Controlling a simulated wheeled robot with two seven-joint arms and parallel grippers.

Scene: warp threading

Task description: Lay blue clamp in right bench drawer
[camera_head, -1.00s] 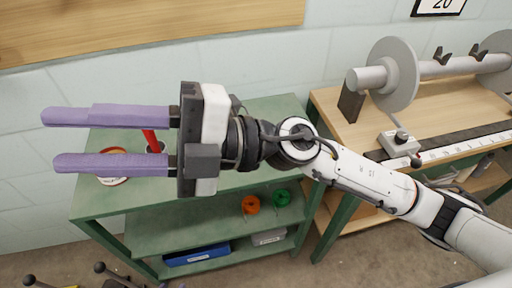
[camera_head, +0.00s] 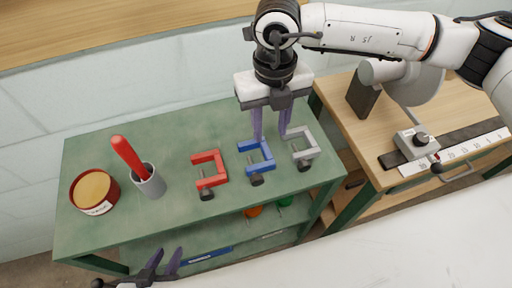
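A blue clamp (camera_head: 262,165) lies on the green bench top (camera_head: 200,222), between a red clamp (camera_head: 206,182) and a grey clamp (camera_head: 311,150). My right gripper (camera_head: 271,138) points down over the bench at the blue clamp, with its two purple fingers apart on either side of the clamp's upper part. I cannot tell whether they touch it. My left gripper (camera_head: 165,264) is low in the picture in front of the bench, with its fingers apart and nothing between them. No drawer can be made out clearly.
A tin (camera_head: 93,191) and a grey cup (camera_head: 150,183) with a red-handled tool (camera_head: 129,156) stand on the bench's left part. A wooden workbench (camera_head: 372,150) with a control box (camera_head: 414,141) adjoins at right.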

